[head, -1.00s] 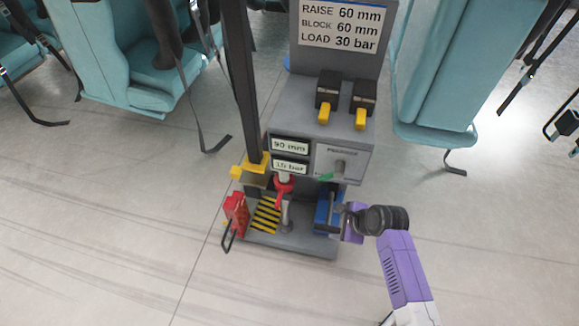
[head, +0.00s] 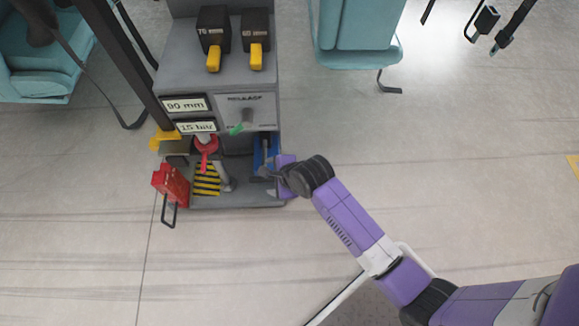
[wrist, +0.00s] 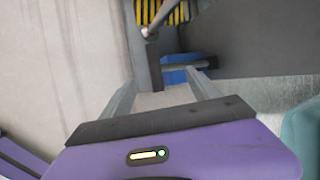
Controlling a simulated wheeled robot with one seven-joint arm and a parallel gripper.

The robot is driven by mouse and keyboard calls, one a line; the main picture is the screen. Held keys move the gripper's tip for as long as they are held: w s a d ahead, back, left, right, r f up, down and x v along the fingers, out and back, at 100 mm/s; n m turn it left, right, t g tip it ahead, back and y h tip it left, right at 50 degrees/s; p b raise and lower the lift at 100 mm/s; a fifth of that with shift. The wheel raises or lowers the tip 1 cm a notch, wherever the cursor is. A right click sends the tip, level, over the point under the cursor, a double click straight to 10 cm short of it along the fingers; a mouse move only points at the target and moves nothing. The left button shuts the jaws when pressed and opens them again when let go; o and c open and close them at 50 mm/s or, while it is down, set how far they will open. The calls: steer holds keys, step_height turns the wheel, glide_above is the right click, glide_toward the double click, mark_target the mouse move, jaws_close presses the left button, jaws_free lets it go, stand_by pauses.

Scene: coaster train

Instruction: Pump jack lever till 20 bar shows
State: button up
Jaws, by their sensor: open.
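The grey jack stand (head: 215,80) is in the head view. Its upper display (head: 186,104) reads 90 mm and its lower display (head: 196,126) appears to read 15 bar. A blue part (head: 259,150) sits low on the right side of the stand and also shows in the wrist view (wrist: 175,76). In the wrist view a grey lever (wrist: 150,65) with a dark end reaches down between my fingers. My gripper (head: 270,182) is open at the stand's lower right; its fingers (wrist: 160,88) lie on either side of the lever's end, apparently without gripping it.
A red block (head: 170,184) with a black handle stands at the left of the base. Two black boxes with yellow levers (head: 213,58) sit on the stand's top. Teal seats (head: 355,40) stand behind. The floor (head: 80,240) in front is clear.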

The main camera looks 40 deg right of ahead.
mark_target(264, 159)
steer(key=b+x, duration=0.1)
steer(key=x, duration=0.1)
steer(key=b+x, duration=0.1)
steer(key=x, duration=0.2)
steer(key=b+x, duration=0.2)
steer(key=shift+w+d+f, duration=0.25)
steer(key=shift+d+f, duration=0.05)
steer(key=shift+d, duration=0.1)
steer(key=shift+c, duration=0.4)
jaws_close()
